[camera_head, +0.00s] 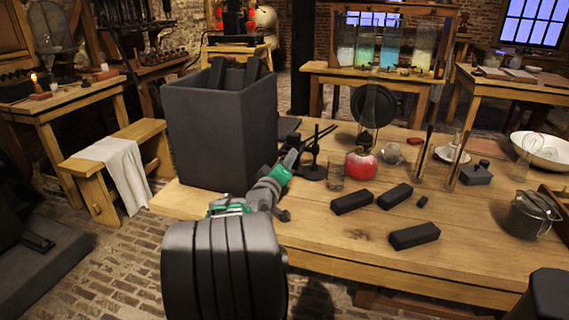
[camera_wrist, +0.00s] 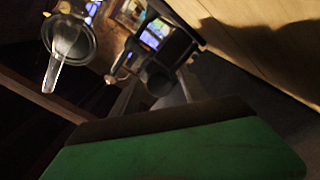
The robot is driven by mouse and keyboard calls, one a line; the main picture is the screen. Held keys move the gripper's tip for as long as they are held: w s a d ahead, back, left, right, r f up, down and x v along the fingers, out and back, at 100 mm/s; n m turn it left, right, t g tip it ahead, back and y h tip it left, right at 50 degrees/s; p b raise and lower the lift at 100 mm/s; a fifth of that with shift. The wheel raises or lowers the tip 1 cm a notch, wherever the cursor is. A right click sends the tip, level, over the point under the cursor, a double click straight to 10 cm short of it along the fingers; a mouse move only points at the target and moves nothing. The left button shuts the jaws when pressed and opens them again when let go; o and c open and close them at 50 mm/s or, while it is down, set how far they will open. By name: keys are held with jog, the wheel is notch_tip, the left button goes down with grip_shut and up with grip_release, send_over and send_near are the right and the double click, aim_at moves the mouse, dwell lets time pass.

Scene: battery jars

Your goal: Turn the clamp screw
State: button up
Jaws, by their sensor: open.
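The clamp stand (camera_head: 314,172) is dark, with a small round base and thin rods, and stands on the wooden table just left of the red-filled glass vessel (camera_head: 361,166). Its clamp screw is too small to pick out for certain. My gripper (camera_head: 291,159) is just left of the stand, open, with nothing visible held in it. Whether it touches the stand cannot be told. In the wrist view a green finger pad fills the bottom. Beyond it are dark blurred parts, which I cannot identify for certain, and a clear glass piece (camera_wrist: 65,45) at upper left.
A tall dark bin (camera_head: 220,130) stands close on the left of my gripper. Several black blocks (camera_head: 414,236) lie on the table (camera_head: 330,255) to the right. A dark round disc (camera_head: 373,106) rises behind the red vessel. A metal pot (camera_head: 530,215) stands at the right.

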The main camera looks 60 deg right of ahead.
jog(key=a, duration=0.5)
jog(key=s+a, duration=0.1)
jog(key=a, duration=0.1)
jog(key=shift+s+a, duration=0.1)
jog(key=shift+a, duration=0.3)
